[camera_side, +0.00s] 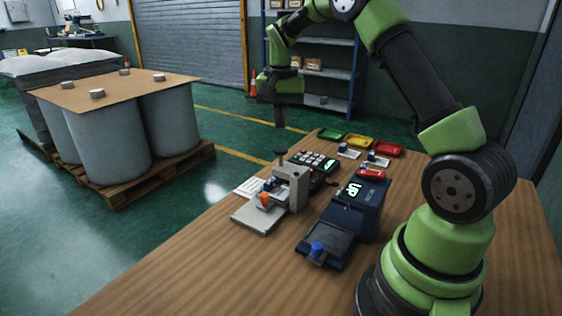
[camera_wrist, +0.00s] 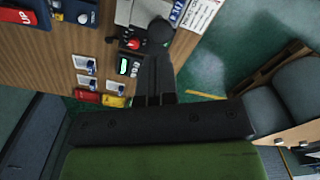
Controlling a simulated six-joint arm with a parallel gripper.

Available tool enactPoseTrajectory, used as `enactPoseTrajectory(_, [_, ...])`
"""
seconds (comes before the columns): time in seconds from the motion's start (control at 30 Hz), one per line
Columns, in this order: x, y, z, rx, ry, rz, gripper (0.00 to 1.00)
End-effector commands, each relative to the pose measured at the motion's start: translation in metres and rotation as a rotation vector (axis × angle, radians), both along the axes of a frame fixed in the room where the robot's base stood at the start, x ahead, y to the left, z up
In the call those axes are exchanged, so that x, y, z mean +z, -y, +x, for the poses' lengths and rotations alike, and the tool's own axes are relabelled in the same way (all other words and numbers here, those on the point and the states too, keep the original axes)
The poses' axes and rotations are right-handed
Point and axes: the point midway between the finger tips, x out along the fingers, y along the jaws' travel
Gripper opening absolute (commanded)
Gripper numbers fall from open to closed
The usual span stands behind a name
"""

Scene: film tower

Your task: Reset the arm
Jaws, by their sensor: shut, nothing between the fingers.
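My gripper (camera_side: 280,122) hangs in the air above and behind the far edge of the wooden table (camera_side: 180,265) in the side view, with its fingers pointing down. In the wrist view the fingers (camera_wrist: 153,75) are together and nothing is between them. It is clear of the devices on the table. My arm rises from the right front of the table and bends over at the top.
A grey press-like device (camera_side: 290,185) and a dark blue box (camera_side: 358,205) with a lit display stand mid-table. Green (camera_side: 332,134), yellow (camera_side: 359,141) and red (camera_side: 387,149) trays lie at the far edge. Drums on a pallet (camera_side: 130,185) stand left. The table's left front is clear.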

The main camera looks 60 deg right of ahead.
Motion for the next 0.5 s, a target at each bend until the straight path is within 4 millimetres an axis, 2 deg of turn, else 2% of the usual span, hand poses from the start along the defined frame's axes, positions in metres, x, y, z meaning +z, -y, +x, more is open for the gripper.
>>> enactPoseTrajectory(0.13, [0.0080,-0.0001,0.0002,-0.001,0.002,0.000,0.00])
enactPoseTrajectory(0.5, [0.0128,-0.0034,-0.0008,0.009,0.009,0.000,0.00])
